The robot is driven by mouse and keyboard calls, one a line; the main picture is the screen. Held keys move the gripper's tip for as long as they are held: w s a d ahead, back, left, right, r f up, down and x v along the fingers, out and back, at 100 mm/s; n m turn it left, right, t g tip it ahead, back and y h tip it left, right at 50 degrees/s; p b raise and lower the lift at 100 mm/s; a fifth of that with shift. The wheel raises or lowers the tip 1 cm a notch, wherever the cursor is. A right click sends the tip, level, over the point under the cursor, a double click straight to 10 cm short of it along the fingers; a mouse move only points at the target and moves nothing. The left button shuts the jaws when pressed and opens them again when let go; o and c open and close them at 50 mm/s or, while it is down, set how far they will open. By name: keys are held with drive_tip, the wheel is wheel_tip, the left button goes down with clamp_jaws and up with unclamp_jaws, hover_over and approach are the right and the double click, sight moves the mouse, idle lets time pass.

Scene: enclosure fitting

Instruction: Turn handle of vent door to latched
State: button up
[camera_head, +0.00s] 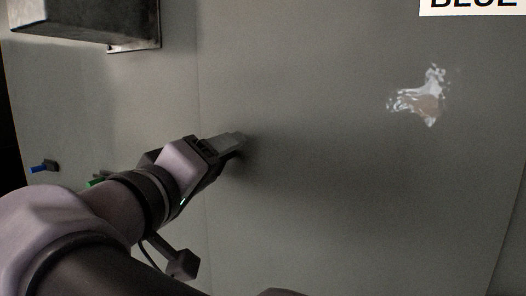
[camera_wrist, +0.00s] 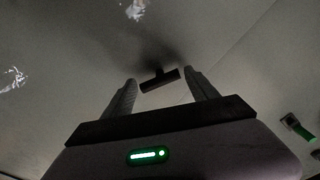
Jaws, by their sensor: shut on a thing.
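In the wrist view a dark T-shaped handle (camera_wrist: 160,80) stands out from a grey panel (camera_wrist: 75,62). Its crossbar lies between my fingertips and is slightly tilted, with its right end higher. My gripper (camera_wrist: 161,84) is shut on this handle, one finger at each end of the bar. In the head view my gripper (camera_head: 239,140) reaches the grey panel (camera_head: 310,190) near the middle of the picture. The handle is hidden there behind the fingers. No marking of the latched position can be made out.
A grey box (camera_head: 80,18) juts out at the upper left. A blue-tipped handle (camera_head: 42,168) is at the far left, and a green one (camera_head: 96,182) is partly behind my arm. A shiny patch (camera_head: 425,100) and a "BLUE" label (camera_head: 470,6) are at the right.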

drive_tip(key=shift+r+n+p, duration=0.15)
drive_tip(key=shift+n+p, duration=1.45)
drive_tip(key=shift+n, duration=1.2)
drive_tip(key=o, duration=1.3)
drive_tip(key=shift+w, duration=0.1)
drive_tip(key=shift+f, duration=0.2)
